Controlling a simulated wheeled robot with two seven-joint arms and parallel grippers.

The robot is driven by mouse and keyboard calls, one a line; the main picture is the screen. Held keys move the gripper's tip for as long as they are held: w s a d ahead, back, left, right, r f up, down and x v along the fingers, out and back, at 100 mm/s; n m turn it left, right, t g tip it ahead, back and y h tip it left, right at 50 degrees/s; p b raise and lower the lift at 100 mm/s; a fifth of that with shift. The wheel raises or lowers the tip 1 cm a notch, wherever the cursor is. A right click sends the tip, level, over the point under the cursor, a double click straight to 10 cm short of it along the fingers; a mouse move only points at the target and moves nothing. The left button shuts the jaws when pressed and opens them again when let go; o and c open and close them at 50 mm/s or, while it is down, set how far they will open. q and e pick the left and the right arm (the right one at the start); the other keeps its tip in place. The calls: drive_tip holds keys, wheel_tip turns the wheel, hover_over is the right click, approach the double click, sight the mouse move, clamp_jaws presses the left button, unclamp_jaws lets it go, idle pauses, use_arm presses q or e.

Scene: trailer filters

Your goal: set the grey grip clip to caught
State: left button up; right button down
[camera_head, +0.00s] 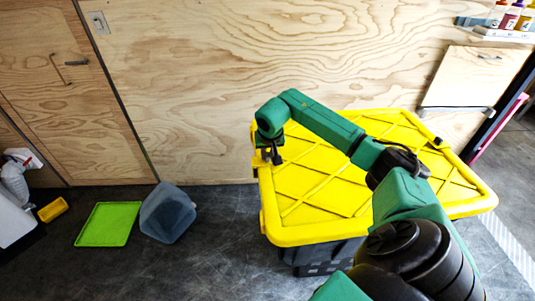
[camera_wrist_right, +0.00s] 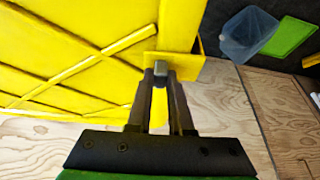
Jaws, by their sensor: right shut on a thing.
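A grey grip clip (camera_wrist_right: 160,70) sits on a yellow tab at the edge of the yellow lid (camera_head: 400,150) of a dark storage bin (camera_head: 325,256). My right gripper (camera_wrist_right: 161,78) is shut on the grey grip clip in the right wrist view, one finger on each side of it. In the head view my right gripper (camera_head: 271,157) is at the lid's far left corner, its fingers pointing down. There the clip is too small and covered to read its position. My left gripper is not in view.
A plywood wall (camera_head: 260,80) stands close behind the bin. Bottles (camera_head: 510,18) stand on a shelf at upper right.

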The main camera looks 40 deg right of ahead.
drive_tip(key=shift+r, duration=0.1)
idle(0.3)
drive_tip(key=shift+s+d, duration=0.15)
drive_tip(key=shift+d, duration=0.3)
drive_tip(key=shift+s+d, duration=0.25)
drive_tip(key=c, duration=0.8)
unclamp_jaws()
drive_tip(key=shift+a, duration=0.15)
drive_tip(key=b+v, duration=0.1)
drive_tip(key=v, duration=1.3)
drive_tip(key=shift+s+r, duration=0.2)
